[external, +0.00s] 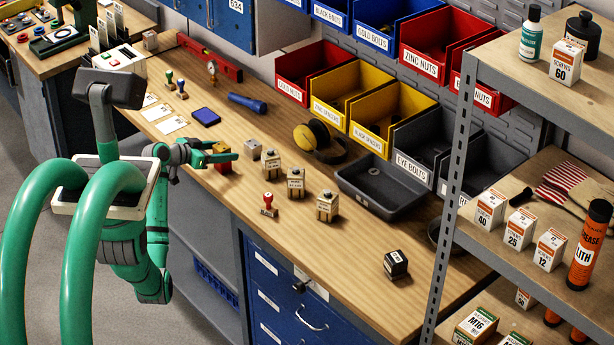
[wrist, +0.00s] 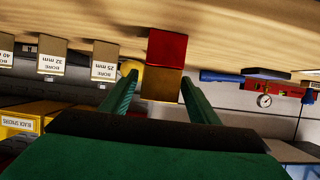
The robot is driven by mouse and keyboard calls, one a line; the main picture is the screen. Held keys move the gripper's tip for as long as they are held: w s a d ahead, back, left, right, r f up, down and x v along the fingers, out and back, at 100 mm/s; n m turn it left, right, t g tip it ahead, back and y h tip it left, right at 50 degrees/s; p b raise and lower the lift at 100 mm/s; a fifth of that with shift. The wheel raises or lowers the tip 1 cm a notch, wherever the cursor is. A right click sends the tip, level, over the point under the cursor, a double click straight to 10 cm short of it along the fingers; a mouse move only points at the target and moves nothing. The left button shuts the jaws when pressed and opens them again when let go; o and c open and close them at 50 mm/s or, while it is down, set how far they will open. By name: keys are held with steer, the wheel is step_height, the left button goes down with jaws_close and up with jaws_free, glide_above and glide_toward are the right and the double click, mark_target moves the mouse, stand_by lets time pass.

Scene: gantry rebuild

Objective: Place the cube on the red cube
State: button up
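The red cube (wrist: 166,48) is on the wooden bench; the wrist view is upside down, so the bench is at its top. A brass-yellow cube (wrist: 161,85) sits directly on the red cube, roughly lined up with it. The yellow cube (external: 220,147) and the red cube (external: 223,168) also show in the external view, partly behind a finger. My gripper (wrist: 159,77) is open, with one finger on each side of the yellow cube and narrow gaps showing. In the external view my gripper (external: 226,152) reaches in level from the left.
A small grey block (external: 252,149) and several labelled bore blocks (external: 296,181) stand to the right of the stack. A red stamp (external: 268,205) is nearer the front edge, and a blue torch (external: 247,103) lies behind. The bench's front right is mostly clear, with a dark cube (external: 396,265).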

steer(key=shift+r, duration=0.15)
steer(key=shift+s+a+r, duration=0.1)
steer(key=shift+a, duration=0.05)
steer(key=v, duration=1.2)
steer(key=s+f+n+t+y, duration=0.1)
steer(key=s+f+n+y, duration=0.15)
steer(key=f, duration=0.55)
steer(key=s+f+n+t+y, duration=0.1)
steer(key=s+f+n+t, duration=0.15)
steer(key=f, duration=0.45)
steer(key=s+a+f+n+y, duration=0.2)
steer(key=s+f+n+y, duration=0.2)
steer(key=s+f, duration=0.65)
steer(key=s+a+r+n+y, duration=0.1)
steer(key=s+a+y, duration=0.1)
steer(key=s, duration=1.3)
steer(key=s+r+t, duration=0.1)
steer(key=s+r, duration=0.2)
steer(key=s, duration=0.3)
steer(key=s+r+m+t, duration=0.1)
steer(key=s+r, duration=0.3)
steer(key=s, duration=0.2)
steer(key=shift+s+d, duration=0.3)
steer(key=shift+s, duration=0.1)
steer(key=shift+r, duration=0.15)
